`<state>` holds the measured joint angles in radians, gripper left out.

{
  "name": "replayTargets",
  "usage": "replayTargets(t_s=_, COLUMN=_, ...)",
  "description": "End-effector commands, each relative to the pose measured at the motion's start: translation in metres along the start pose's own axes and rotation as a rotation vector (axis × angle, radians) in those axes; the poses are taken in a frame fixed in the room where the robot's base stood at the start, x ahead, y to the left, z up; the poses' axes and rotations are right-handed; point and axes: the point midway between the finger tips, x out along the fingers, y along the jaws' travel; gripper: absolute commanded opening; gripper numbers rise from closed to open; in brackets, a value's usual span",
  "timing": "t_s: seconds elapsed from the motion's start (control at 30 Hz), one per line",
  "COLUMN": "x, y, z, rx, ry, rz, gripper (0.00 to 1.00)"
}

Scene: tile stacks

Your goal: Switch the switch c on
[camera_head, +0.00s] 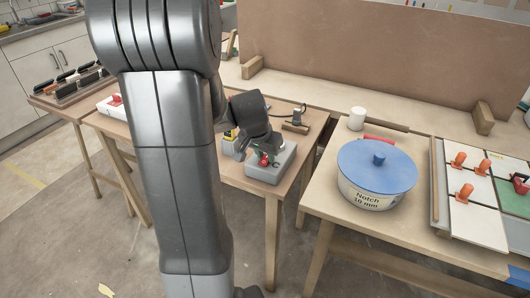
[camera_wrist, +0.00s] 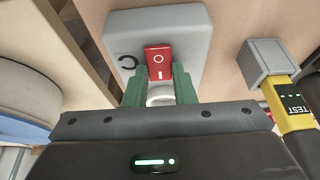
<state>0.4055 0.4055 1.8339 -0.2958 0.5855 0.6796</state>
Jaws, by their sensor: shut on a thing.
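Switch c is a grey box marked "C" with a red rocker (camera_wrist: 159,59) on it. The box (camera_wrist: 193,32) fills the upper middle of the wrist view, and in the head view the box (camera_head: 270,172) sits on the middle table. The rocker shows an O at its far end and a bar mark nearer my gripper. My gripper (camera_wrist: 160,76) has its green fingers on either side of the rocker, shut on it. A pale rounded part shows between the fingers; I cannot tell what it is. In the head view, my gripper (camera_head: 264,160) is over the box.
A yellow tester marked "TEST" (camera_wrist: 289,103) lies close to the right in the wrist view. A blue-lidded pot (camera_head: 376,172) is on the right table. A white box with a red part (camera_head: 113,103) is left.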

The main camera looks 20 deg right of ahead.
Motion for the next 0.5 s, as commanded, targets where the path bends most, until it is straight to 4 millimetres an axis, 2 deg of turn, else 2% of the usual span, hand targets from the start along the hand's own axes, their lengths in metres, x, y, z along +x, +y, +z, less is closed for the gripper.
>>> replayTargets(t_s=0.07, x=-0.0054, y=0.0005, z=-0.0040, rx=0.002, ry=-0.026, rz=0.003, gripper=0.01)
replayTargets(t_s=0.5, x=-0.0036, y=0.0010, z=-0.0098, rx=0.003, ry=-0.219, rz=0.004, gripper=0.01)
